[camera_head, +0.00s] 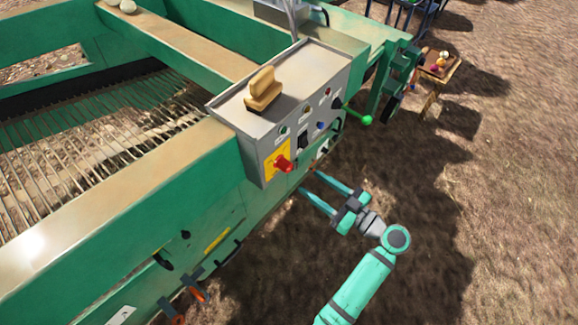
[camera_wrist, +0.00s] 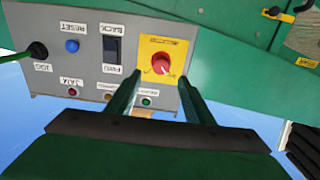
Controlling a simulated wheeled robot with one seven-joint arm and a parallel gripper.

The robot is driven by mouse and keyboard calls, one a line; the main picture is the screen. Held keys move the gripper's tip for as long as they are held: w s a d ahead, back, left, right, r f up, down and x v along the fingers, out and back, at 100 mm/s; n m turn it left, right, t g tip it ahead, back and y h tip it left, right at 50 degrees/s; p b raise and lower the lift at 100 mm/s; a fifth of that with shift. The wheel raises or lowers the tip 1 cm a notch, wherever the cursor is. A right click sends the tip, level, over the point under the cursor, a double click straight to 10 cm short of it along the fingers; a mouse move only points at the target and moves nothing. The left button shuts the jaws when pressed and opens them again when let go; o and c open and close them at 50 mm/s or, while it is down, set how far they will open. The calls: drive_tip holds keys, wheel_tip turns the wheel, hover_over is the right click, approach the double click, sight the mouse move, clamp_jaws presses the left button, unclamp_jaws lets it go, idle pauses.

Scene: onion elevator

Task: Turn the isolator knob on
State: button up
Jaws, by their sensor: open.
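The isolator knob (camera_head: 283,163) is red and sits on a yellow plate (camera_head: 269,166) at the lower left of the grey control box's front face. In the wrist view the knob (camera_wrist: 161,66) shows upside down on its yellow plate (camera_wrist: 150,46), just beyond the fingertips and between them. My gripper (camera_head: 311,184) has two long green fingers that are spread apart and empty. It points toward the panel, below and right of the knob in the head view. The fingers (camera_wrist: 160,78) look apart from the knob. The knob's plate markings are too small to read.
The grey box (camera_head: 230,103) also carries a black switch (camera_wrist: 112,50), a blue button (camera_wrist: 72,46), small lamps and a green-tipped lever (camera_head: 366,119). A wooden brush (camera_head: 263,92) lies on top. Green machine beams lie left; open dirt lies right.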

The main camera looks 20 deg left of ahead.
sight(290, 169)
drive_tip(key=x, duration=1)
drive_tip(key=shift+a, duration=0.35)
drive_tip(key=c, duration=1)
